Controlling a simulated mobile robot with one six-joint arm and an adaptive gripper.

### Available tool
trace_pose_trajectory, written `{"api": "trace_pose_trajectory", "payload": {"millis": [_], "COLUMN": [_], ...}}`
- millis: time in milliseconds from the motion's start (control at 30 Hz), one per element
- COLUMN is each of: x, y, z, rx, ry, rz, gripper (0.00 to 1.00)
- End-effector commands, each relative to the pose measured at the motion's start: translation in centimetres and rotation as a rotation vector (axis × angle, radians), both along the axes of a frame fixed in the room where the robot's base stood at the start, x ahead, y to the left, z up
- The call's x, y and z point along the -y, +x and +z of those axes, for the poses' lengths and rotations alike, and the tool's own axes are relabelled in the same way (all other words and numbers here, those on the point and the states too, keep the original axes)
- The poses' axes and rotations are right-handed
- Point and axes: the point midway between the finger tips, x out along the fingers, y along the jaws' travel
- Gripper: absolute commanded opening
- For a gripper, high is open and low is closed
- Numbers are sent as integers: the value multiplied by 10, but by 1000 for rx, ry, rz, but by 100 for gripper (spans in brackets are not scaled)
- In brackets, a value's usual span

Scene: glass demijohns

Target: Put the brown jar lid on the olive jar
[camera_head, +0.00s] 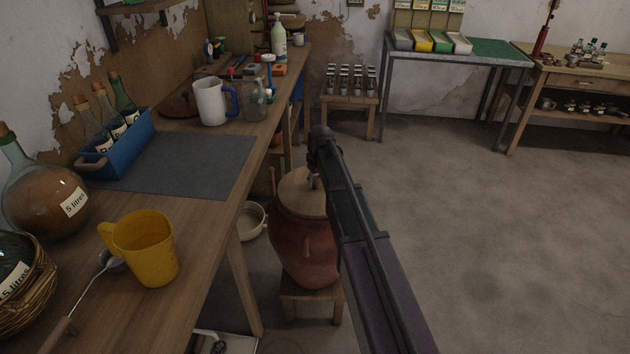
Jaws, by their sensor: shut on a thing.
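The olive jar (305,251) is a big reddish-brown clay pot standing upright on a low wooden stool beside the workbench. The brown jar lid (294,201), a flat round wooden disc, is over the jar's mouth and looks about level. I cannot tell whether it rests fully on the rim. My gripper (314,182) points down at the middle of the lid and is shut on it, seemingly at its handle. My arm hides the right part of the lid and jar.
The wooden workbench (190,231) runs along the left, with a yellow jug (148,250), a white jug (211,103), a blue bottle crate (124,148) and a demijohn (38,200). A pale bowl (251,221) is left of the jar. The floor at right is clear.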

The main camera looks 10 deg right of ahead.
Motion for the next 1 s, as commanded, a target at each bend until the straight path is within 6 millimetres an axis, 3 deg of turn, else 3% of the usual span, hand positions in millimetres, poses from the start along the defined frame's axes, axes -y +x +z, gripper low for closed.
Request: {"api": "trace_pose_trajectory", "payload": {"millis": [767, 800, 900, 1000], "x": [0, 0, 0, 0], "y": [0, 0, 0, 0], "z": [-3, -3, -3, -3], "rx": [0, 0, 0, 0], "ry": [0, 0, 0, 0], "rz": [0, 0, 0, 0], "gripper": [0, 55, 84, 84]}}
